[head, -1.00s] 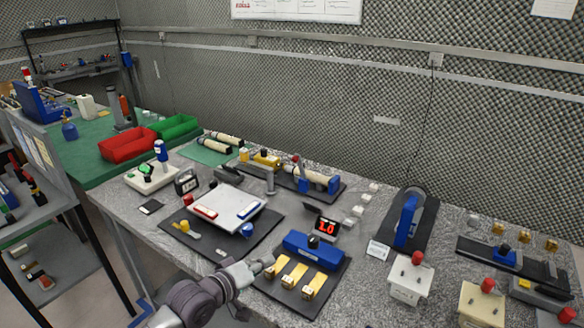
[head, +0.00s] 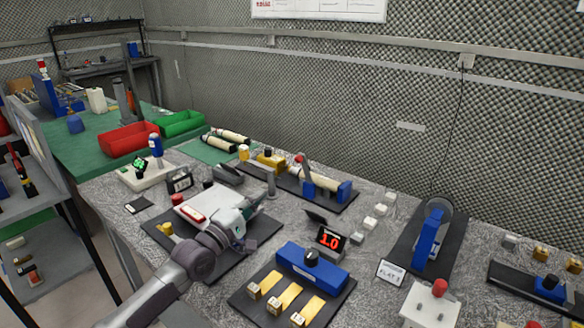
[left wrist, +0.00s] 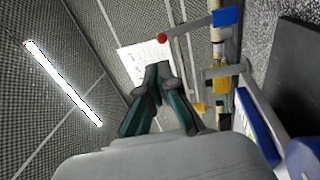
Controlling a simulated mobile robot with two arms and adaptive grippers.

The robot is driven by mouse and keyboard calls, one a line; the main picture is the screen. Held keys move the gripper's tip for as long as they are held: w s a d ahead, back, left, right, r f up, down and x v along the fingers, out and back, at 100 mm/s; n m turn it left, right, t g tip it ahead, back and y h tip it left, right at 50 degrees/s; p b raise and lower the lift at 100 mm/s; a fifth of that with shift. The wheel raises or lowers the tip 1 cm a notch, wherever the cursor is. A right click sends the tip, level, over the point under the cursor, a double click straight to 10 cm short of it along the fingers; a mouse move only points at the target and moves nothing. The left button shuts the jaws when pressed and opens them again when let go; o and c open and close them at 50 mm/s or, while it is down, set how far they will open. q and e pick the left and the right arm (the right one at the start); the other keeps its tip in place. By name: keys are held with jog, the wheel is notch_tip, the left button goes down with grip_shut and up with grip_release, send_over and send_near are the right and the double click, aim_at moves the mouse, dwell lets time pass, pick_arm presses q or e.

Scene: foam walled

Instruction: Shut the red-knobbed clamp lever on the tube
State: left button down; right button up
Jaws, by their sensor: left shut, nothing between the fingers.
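The clamp's red knob (head: 299,159) tops a lever (head: 308,176) that stands up from the pale tube (head: 324,184) on a dark base at the back of the bench. In the left wrist view the red knob (left wrist: 162,37) ends a grey lever bar (left wrist: 188,27), which runs to a blue block (left wrist: 224,17) by the tube (left wrist: 216,50). My right gripper is not seen.
A grey post (head: 271,184) stands in front of the tube fixture. The white board (head: 195,208) lies under my arm.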

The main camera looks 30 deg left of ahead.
pick_arm(q)
send_near(296, 161)
jog(key=w, duration=0.3)
jog(key=w+r+p, duration=0.1)
jog(key=w, duration=0.2)
jog(key=shift+w+d+r, duration=0.1)
jog(key=shift+d, duration=0.1)
jog(key=shift+w, duration=0.55)
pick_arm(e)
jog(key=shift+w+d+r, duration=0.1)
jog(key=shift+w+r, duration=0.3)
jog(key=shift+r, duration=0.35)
pick_arm(q)
jog(key=shift+r, duration=0.1)
